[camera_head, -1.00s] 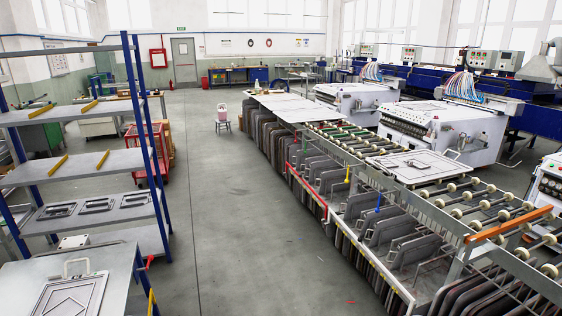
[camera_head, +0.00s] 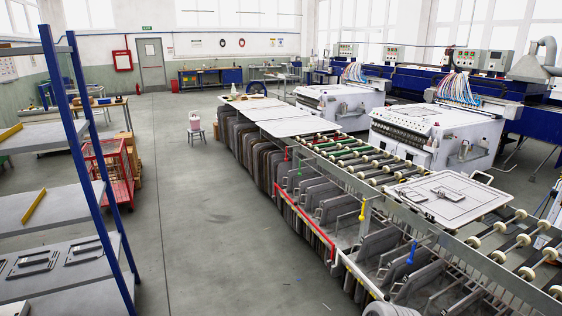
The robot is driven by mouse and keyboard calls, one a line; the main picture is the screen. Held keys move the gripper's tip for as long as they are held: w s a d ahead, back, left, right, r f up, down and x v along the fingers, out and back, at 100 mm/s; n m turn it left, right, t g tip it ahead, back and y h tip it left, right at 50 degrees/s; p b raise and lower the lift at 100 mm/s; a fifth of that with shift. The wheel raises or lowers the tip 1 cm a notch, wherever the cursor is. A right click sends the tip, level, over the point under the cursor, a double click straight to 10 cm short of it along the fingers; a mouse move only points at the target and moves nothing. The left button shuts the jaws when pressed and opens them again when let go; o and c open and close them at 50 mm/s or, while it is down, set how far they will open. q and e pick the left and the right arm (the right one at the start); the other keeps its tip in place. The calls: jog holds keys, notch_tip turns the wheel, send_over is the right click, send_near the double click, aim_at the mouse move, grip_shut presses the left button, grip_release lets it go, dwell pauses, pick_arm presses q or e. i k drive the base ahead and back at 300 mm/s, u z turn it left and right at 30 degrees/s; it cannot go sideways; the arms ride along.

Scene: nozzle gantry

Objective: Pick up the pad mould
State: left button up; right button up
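A flat pale mould plate with a loop handle (camera_head: 452,198) lies on the roller conveyor at the right. It has small dark fittings on its top. Flat grey moulds (camera_head: 34,263) with dark recesses lie on a lower shelf of the blue rack at the left. I cannot tell by looks alone which of these is the pad mould. Neither of my grippers shows. A pale rounded part at the bottom edge, right of centre, is cut off and I cannot tell what it is.
The blue-posted rack (camera_head: 98,205) stands at the near left. The roller conveyor (camera_head: 483,236) runs along the right, above stored grey plates (camera_head: 378,243). White machines (camera_head: 436,132) stand behind it. A red trolley (camera_head: 110,172) and a small stool (camera_head: 195,134) flank the clear grey aisle (camera_head: 205,235).

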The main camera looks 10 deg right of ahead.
aim_at(441, 191)
jog(key=z, duration=0.65)
jog(key=i, duration=2.2)
jog(key=z, duration=0.5)
